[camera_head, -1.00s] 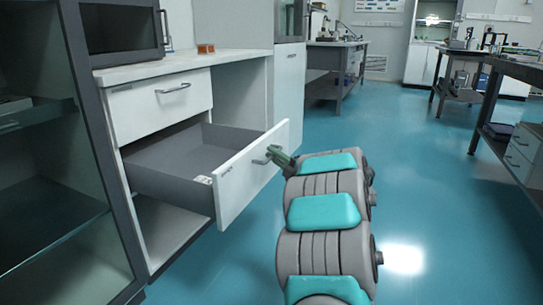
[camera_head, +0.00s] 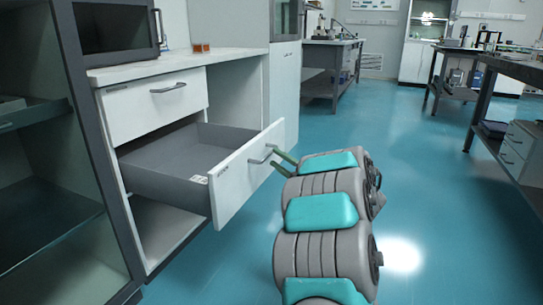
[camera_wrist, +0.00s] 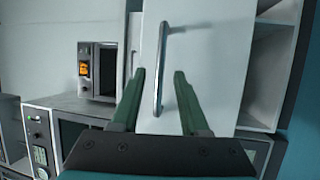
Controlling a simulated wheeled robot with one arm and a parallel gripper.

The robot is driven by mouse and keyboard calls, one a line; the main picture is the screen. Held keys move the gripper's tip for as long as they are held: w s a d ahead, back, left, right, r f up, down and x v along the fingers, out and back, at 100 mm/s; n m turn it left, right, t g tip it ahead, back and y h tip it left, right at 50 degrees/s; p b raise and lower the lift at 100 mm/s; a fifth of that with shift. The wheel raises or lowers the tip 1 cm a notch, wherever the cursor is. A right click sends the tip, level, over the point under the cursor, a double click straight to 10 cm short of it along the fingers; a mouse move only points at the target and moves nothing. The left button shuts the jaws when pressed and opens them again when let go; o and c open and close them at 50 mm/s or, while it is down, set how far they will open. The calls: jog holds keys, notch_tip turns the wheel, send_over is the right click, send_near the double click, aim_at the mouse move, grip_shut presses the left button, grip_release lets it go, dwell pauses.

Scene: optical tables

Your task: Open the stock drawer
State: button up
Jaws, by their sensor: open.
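The stock drawer (camera_head: 232,181) is the lower drawer of the white cabinet, pulled well out. Its grey inside (camera_head: 160,160) shows, with a small pale label or item (camera_head: 199,179) at the front left corner. Its bar handle (camera_head: 262,154) is on the white front. My gripper (camera_head: 281,160) is in front of that handle with its two green fingers spread. In the wrist view, the handle (camera_wrist: 160,75) runs upright in the picture between the open fingers (camera_wrist: 159,80), apart from both.
A shut upper drawer (camera_head: 156,103) is above the open one, under a worktop (camera_head: 165,65) with a dark-fronted appliance (camera_head: 116,27). A glass-fronted cabinet (camera_head: 45,190) stands at left. Blue floor (camera_head: 420,170) is clear to the right, with tables (camera_head: 505,70) at the far right.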

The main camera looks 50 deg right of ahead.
jog(key=s, duration=0.3)
jog(key=shift+s+a+f, duration=0.1)
jog(key=shift+s+f, duration=0.2)
jog(key=shift+f, duration=0.1)
